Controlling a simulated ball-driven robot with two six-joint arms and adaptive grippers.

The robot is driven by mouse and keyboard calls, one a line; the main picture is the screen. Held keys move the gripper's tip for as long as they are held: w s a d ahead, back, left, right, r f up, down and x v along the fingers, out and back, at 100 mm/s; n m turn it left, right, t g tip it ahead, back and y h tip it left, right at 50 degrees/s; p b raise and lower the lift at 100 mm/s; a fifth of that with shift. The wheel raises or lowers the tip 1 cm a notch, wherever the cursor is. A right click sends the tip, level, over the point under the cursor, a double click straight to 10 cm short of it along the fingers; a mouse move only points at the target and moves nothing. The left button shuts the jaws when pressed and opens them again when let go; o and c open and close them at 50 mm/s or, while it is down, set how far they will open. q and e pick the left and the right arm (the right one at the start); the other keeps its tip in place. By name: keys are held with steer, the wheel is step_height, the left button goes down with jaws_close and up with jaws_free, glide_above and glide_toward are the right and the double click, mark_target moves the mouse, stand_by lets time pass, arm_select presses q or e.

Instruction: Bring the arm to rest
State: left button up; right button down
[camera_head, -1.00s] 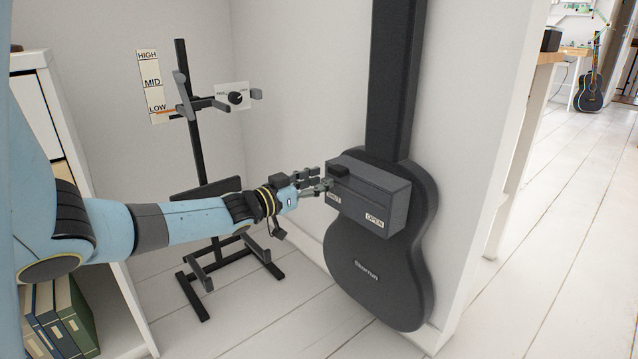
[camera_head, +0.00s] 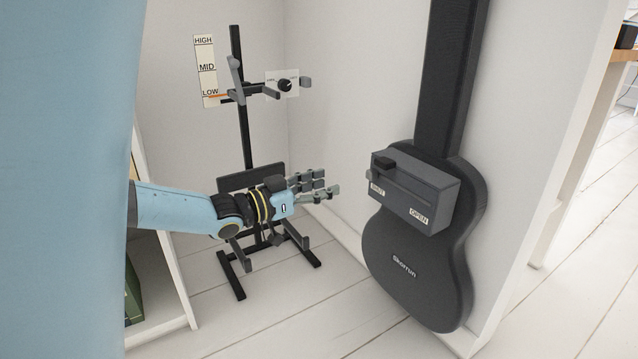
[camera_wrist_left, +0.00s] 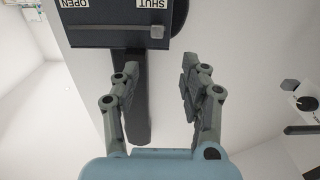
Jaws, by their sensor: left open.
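My left arm (camera_head: 175,208) comes in from the left in the head view. My left gripper (camera_head: 325,187) is open and empty, pointing right, apart from the grey box on the guitar case. In the left wrist view the two fingers (camera_wrist_left: 160,100) stand apart with nothing between them. The dark guitar case (camera_head: 415,275) leans upright against the wall. My right gripper is not in view.
A black stand (camera_head: 241,140) stands behind my left arm, with a HIGH, MID, LOW scale (camera_head: 206,60) and a dial (camera_head: 285,86) on the wall. A white shelf (camera_head: 165,290) is at the left. White floor (camera_head: 330,325) is clear in front of the case.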

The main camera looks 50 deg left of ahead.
arm_select(q)
steer(key=shift+s, duration=0.35)
stand_by(0.3)
